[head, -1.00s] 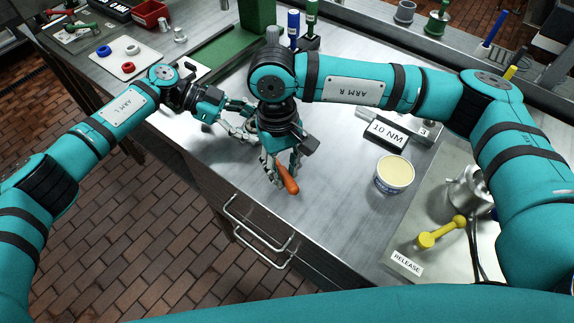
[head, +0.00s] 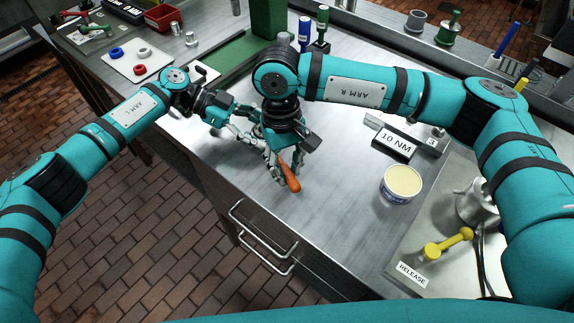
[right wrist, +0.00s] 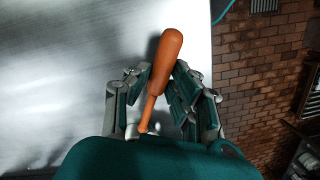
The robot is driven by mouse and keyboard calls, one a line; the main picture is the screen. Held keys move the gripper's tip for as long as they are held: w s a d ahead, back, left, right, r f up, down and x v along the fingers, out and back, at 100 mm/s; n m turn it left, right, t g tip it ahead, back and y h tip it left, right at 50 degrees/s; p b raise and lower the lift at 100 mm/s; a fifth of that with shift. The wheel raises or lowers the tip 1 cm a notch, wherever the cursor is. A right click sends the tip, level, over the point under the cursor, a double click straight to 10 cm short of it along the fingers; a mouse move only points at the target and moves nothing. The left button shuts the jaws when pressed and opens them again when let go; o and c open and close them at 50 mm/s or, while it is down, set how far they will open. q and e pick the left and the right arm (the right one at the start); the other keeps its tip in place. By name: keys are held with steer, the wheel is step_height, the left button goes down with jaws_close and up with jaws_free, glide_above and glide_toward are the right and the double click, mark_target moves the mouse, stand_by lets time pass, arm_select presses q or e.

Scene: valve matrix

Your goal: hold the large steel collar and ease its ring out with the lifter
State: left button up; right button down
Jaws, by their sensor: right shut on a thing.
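My right gripper (head: 284,170) is low over the front part of the steel bench. It is shut on the lifter, a tool with an orange handle (head: 289,176). In the right wrist view the orange handle (right wrist: 166,60) stands between the fingers, thick end away from the palm. The lifter's working end is hidden. My left gripper (head: 247,134) is close to the left of the right one, its fingers overlapping with it in the picture. I cannot tell whether it is open or shut. The large steel collar and its ring cannot be made out; the grippers may cover them.
A white tub (head: 402,184) with pale contents and a 10 NM block (head: 396,143) stand to the right. A plate with a yellow handle (head: 447,243) is at the lower right. A white board (head: 138,62) with colored rings lies far left. The bench front edge is close.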

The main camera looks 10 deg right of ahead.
steer(key=shift+w+a, duration=0.1)
steer(key=shift+w, duration=0.2)
stand_by(0.5)
steer(key=shift+s, duration=0.15)
steer(key=shift+s+d, duration=0.3)
steer(key=shift+s, duration=0.5)
stand_by(0.3)
steer(key=shift+s+d+r, duration=0.1)
steer(key=shift+s+r, duration=0.2)
steer(key=shift+r, duration=0.7)
steer(key=shift+s+d+r, duration=0.1)
steer(key=shift+s+r, duration=0.25)
steer(key=shift+r, duration=0.7)
steer(key=shift+s+d+r, duration=0.1)
steer(key=shift+s+r, duration=0.2)
steer(key=shift+r, duration=0.7)
arm_select(q)
steer(key=o, duration=0.9)
